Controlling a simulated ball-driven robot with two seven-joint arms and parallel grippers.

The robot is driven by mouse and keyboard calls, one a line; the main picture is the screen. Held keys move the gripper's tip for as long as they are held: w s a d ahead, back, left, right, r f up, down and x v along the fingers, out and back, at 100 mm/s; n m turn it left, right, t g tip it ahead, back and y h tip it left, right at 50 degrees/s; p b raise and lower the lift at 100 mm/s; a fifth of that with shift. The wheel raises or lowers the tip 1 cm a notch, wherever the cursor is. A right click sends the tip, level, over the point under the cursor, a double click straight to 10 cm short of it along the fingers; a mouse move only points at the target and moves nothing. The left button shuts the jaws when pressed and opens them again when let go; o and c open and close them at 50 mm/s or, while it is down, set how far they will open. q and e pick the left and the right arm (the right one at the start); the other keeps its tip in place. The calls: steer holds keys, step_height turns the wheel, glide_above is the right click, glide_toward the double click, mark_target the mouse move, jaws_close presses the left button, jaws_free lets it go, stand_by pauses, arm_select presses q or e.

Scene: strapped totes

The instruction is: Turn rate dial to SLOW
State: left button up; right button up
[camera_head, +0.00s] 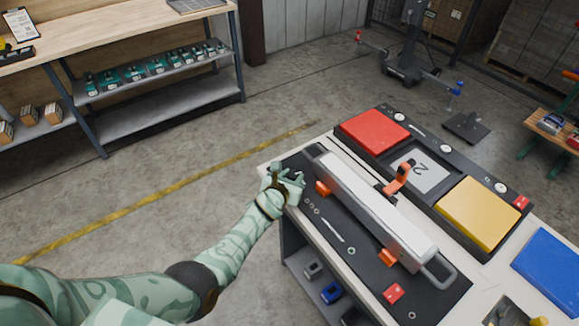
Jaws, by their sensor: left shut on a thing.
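My left gripper (290,183), pale green, is at the left end of a dark control panel (327,252) on the table. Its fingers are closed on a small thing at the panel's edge. This appears to be the rate dial, but the fingers hide it, so its pointer and setting cannot be read. Small round marks and a pale slanted stripe lie on the panel to the right of the gripper. My right gripper is not in view.
A long white bar with orange clamps (375,208) lies along the panel. A red block (393,292) is near the front. Open floor lies left.

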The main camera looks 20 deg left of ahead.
arm_select(q)
steer(key=shift+d+r+n+y, duration=0.15)
steer(key=shift+d+n+y, duration=0.1)
steer(key=shift+n+y, duration=0.25)
steer(key=shift+f+n+y, duration=0.2)
steer(key=shift+n+y, duration=0.6)
steer(key=shift+y, duration=0.1)
steer(key=shift+d+n+g+y+b, duration=0.15)
steer(key=shift+n+g+y+b, duration=0.3)
steer(key=shift+n+y, duration=0.8)
steer(key=shift+y, duration=0.25)
steer(key=o, duration=1)
steer(key=shift+w, duration=0.1)
steer(key=shift+r, duration=0.1)
